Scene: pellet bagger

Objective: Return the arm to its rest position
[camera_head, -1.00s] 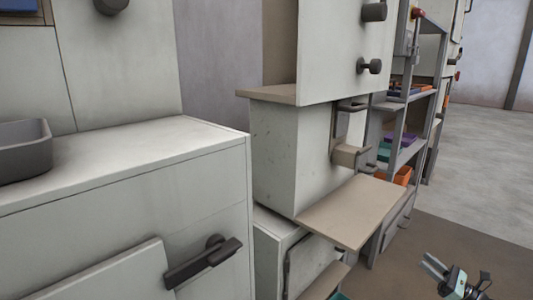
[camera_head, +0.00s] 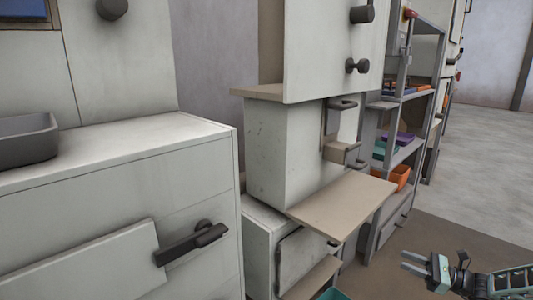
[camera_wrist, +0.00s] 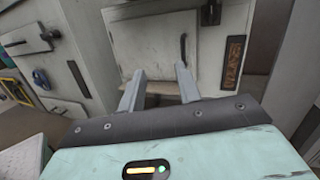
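My gripper (camera_head: 412,262) is at the lower right of the head view, above the brown floor and to the right of the pellet bagger's beige shelf. Its two grey fingers point left, stand apart and have nothing between them. In the wrist view the fingers (camera_wrist: 160,88) are also spread apart with an empty gap. They point towards a pale cabinet door (camera_wrist: 158,48) with a dark upright handle. Part of my arm shows at the right edge of the head view.
The bagger's beige shelf (camera_head: 343,205) juts out at the middle. A white cabinet (camera_head: 110,215) with a dark handle (camera_head: 190,243) fills the left, with a grey tray (camera_head: 27,140) on top. A rack (camera_head: 408,110) with coloured bins stands behind. Open floor (camera_head: 485,135) lies at the right.

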